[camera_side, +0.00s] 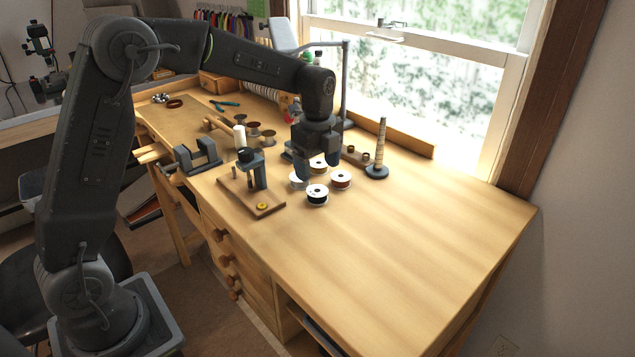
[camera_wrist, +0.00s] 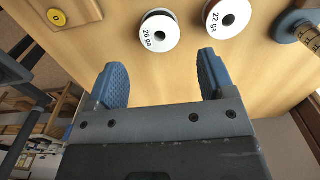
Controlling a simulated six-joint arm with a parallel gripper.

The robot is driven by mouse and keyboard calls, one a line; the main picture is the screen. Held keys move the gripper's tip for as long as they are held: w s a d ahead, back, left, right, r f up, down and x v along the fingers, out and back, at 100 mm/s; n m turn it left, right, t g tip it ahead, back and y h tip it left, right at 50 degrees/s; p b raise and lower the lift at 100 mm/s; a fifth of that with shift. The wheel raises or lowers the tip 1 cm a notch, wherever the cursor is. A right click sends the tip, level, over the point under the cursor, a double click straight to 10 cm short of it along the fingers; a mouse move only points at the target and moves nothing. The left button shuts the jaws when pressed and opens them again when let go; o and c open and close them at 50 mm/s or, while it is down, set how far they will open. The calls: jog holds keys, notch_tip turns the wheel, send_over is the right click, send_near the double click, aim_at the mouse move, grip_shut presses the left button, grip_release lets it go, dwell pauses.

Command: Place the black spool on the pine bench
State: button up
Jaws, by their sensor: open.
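The black spool (camera_side: 317,195), with white flanges, stands on the pine bench (camera_side: 430,230), nearest the front of a small group of spools. In the wrist view the spool marked "26 ga" (camera_wrist: 159,31), with a dark rim, appears to be it. My gripper (camera_side: 317,167) is open and empty, over the group and behind the black spool. In the wrist view my gripper (camera_wrist: 162,75) has its blue fingers apart, and the spool lies beyond their tips, roughly in line with the gap. My fingers partly hide the spools behind.
A red-brown spool (camera_side: 341,179) marked "22 ga" in the wrist view stands close to the black one. A white-flanged spool (camera_side: 298,181) is at its left. A tall spindle (camera_side: 379,150) stands right, and a wooden-based fixture (camera_side: 250,190) left. The bench's right half is clear.

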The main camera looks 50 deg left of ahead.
jog(key=s+d+r+n+t, duration=0.2)
jog(key=s+r+n, duration=0.3)
jog(key=s+r, duration=0.4)
jog(key=s+d+n+t, duration=0.1)
jog(key=s+n, duration=0.5)
jog(key=s, duration=0.2)
jog(key=s+d+f+n+t, duration=0.1)
jog(key=s+d+n+t, duration=0.1)
jog(key=s+n, duration=0.5)
jog(key=shift+s+f+t, duration=0.15)
jog(key=shift+s+t, duration=0.15)
jog(key=shift+s, duration=0.8)
